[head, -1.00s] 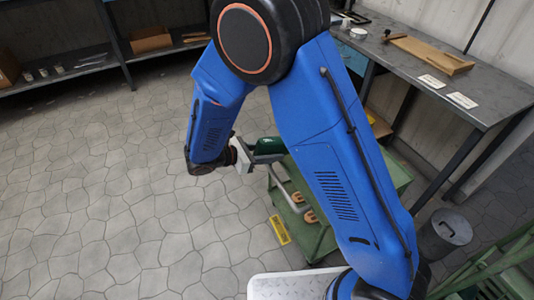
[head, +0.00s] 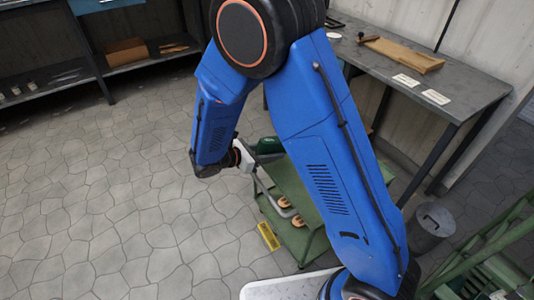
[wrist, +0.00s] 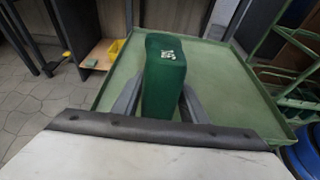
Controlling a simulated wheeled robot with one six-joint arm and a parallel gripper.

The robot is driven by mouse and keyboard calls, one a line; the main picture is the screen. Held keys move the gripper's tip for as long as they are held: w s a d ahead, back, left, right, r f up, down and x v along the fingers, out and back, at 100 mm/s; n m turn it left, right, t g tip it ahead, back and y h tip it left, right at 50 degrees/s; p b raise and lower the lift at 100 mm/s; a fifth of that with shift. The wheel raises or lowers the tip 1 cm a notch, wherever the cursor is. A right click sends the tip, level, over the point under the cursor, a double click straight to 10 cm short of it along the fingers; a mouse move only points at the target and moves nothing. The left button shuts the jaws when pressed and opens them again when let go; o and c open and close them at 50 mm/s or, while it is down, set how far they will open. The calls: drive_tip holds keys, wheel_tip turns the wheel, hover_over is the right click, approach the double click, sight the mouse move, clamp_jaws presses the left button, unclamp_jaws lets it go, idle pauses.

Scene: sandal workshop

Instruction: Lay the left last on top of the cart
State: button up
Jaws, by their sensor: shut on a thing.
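My gripper (head: 246,157) is shut on the green left last (head: 267,145), whose near end faces the wrist camera. In the wrist view the last (wrist: 163,82) stands out between the two grey fingers (wrist: 158,103), with a small white mark on it. Behind and below it is the green top tray (wrist: 225,85) of the cart, with a low rim and no other object visible on it. In the head view the cart (head: 287,178) is partly hidden by my arm. I cannot tell whether the last touches the tray.
Tan-soled pieces (head: 284,202) sit on the cart's lower shelf. A yellow label (head: 268,235) is at its foot. A metal bin (head: 433,226) and a grey workbench (head: 455,95) stand to the right, with a green rack (head: 490,255) nearer. Open tiled floor lies left.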

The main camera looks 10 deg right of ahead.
sight(258, 153)
drive_tip(key=shift+w+d, duration=0.7)
drive_tip(key=shift+d, duration=1)
drive_tip(key=shift+w+d, duration=0.7)
drive_tip(key=shift+d, duration=1)
drive_tip(key=shift+w+d, duration=0.7)
drive_tip(key=shift+d, duration=1)
drive_tip(key=shift+a+f, duration=0.1)
drive_tip(key=shift+f, duration=1.6)
drive_tip(key=shift+f, duration=0.3)
drive_tip(key=o, duration=1.5)
drive_tip(key=shift+o, duration=0.2)
drive_tip(key=v, duration=1.7)
drive_tip(key=shift+a, duration=0.2)
